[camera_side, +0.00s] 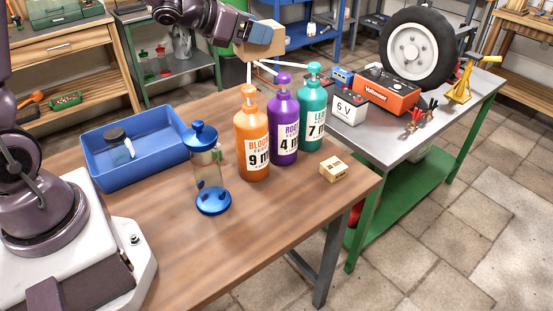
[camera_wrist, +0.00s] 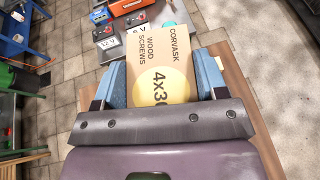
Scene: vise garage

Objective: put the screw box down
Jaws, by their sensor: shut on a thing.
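The screw box (camera_wrist: 160,62) is a brown carton marked Corvask wood screws, with a yellow disc on it. In the wrist view my gripper (camera_wrist: 160,80) has its blue fingers on both sides of the box and is shut on it. In the side view my gripper (camera_side: 257,34) holds the box (camera_side: 274,43) in the air, above and behind the bottles at the far edge of the wooden table (camera_side: 262,228). The box's underside rests on nothing that I can see.
Orange (camera_side: 252,140), purple (camera_side: 283,125) and teal (camera_side: 312,110) bottles stand on the table. A small box (camera_side: 333,169) lies right of them. A blue-lidded clear container (camera_side: 207,165) and a blue bin (camera_side: 140,172) are left. The table's front middle is clear.

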